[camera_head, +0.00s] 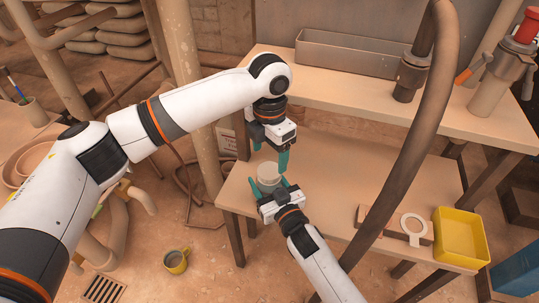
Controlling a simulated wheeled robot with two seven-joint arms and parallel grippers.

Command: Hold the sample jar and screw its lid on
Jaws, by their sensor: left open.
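The sample jar (268,173) is a small pale round thing near the left end of the lower bench, with a light flat top. I cannot tell whether that top is the lid. My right gripper (269,187) comes from the front, with its teal fingers on either side of the jar, closed on it. The lower part of the jar is hidden behind this gripper. My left gripper (271,153) points down just above the jar, its teal fingers open and spread, with nothing seen between them.
The lower bench (345,180) is clear behind the jar. A yellow bin (461,238) and a pale ring-ended tool (412,229) lie at its right. A thick brown pipe (405,165) crosses in front. A grey trough (347,55) stands on the upper shelf. A yellow mug (176,261) is on the floor.

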